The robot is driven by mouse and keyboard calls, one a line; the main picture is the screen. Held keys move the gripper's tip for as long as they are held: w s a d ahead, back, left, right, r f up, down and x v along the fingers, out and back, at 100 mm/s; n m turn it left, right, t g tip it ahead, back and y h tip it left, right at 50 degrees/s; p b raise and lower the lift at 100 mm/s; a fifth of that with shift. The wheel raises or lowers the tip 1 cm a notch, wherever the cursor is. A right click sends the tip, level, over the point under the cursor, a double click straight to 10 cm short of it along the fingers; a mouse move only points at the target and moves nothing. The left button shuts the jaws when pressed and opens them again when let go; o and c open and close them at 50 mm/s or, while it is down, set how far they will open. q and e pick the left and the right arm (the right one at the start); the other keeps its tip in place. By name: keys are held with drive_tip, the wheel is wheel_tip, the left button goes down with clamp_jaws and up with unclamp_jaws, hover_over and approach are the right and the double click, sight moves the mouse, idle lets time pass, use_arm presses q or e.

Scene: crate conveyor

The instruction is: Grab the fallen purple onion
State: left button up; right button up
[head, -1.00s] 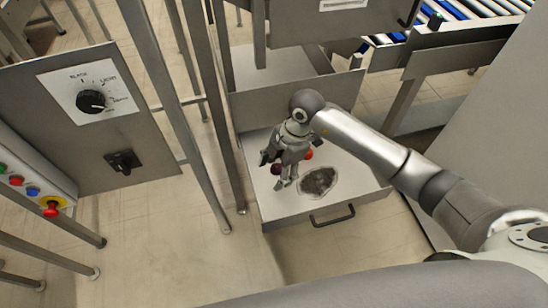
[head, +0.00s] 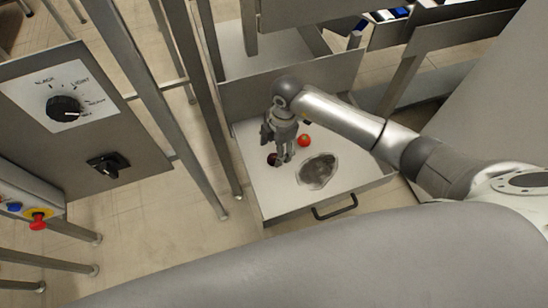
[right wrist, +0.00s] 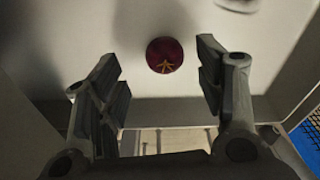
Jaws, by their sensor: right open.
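The purple onion (right wrist: 165,54) is a dark red-purple ball with a pale star-shaped mark. It lies on the white floor of a pulled-out drawer (head: 285,205). In the right wrist view it shows between my two spread fingers, towards their tips, with clear space on both sides. In the head view the onion (head: 271,159) is partly hidden by my right gripper (head: 279,158), which points down over it. My right gripper (right wrist: 161,70) is open and empty. My left gripper is not in view.
A red tomato (head: 304,140) lies right of the gripper in the drawer, beside a dark grey patch (head: 317,171). Steel posts (head: 215,100) stand close on the left. A control panel (head: 75,115) is further left. The drawer's front has a dark handle (head: 335,207).

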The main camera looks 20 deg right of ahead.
sight(274, 157)
drive_tip(key=f, duration=0.2)
drive_tip(key=shift+s+a+f, duration=0.3)
drive_tip(key=shift+s+f, duration=0.05)
drive_tip(key=shift+f, duration=0.55)
drive_tip(key=shift+w, duration=0.1)
drive_tip(key=c, duration=0.4)
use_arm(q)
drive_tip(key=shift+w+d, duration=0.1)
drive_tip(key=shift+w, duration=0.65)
use_arm(e)
drive_tip(key=c, duration=0.6)
